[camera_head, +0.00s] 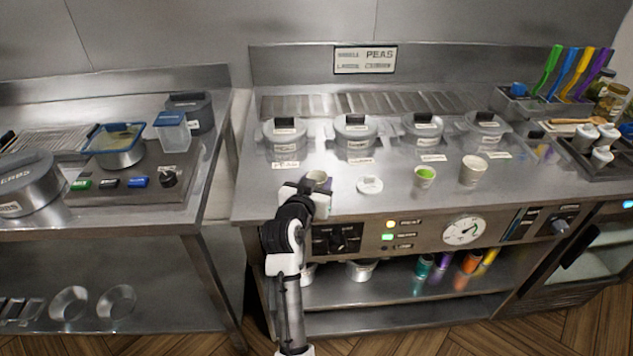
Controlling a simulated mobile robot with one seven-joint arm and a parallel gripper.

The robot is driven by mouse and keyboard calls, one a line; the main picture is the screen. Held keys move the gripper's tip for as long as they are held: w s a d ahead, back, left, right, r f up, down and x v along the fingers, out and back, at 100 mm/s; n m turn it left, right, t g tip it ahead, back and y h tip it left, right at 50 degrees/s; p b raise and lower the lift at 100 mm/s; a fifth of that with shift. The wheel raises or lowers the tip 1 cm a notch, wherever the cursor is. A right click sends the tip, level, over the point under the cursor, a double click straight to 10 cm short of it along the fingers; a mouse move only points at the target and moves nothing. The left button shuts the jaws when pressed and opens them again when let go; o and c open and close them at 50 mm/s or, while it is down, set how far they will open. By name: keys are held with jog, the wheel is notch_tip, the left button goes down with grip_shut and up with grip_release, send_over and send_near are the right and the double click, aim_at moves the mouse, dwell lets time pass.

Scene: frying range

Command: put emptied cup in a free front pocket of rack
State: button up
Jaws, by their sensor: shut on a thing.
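My gripper (312,190) is at the front left of the steel range top, shut on a small pale cup (319,175). The cup's rim shows above the jaws and it looks about upright. Its lower part is hidden by the gripper, and its inside is too small to judge. A dark rack (584,154) stands at the far right of the range, well away from my gripper. Several white cups or lidded containers (602,156) sit in it. Which of its front pockets are free is not clear at this size.
A white lid (369,185), a cup with green contents (425,176) and a larger pale cup (473,170) stand right of my gripper. Several lidded pots (354,134) line the back. Colored-handled utensils (570,75) stand behind the rack. A gap separates the left counter (205,165).

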jog(key=shift+f, duration=0.2)
jog(key=o, duration=0.8)
jog(key=shift+r, duration=0.1)
jog(key=shift+r, duration=0.2)
jog(key=b+v, duration=0.2)
jog(key=v, duration=1)
jog(key=shift+b, duration=0.4)
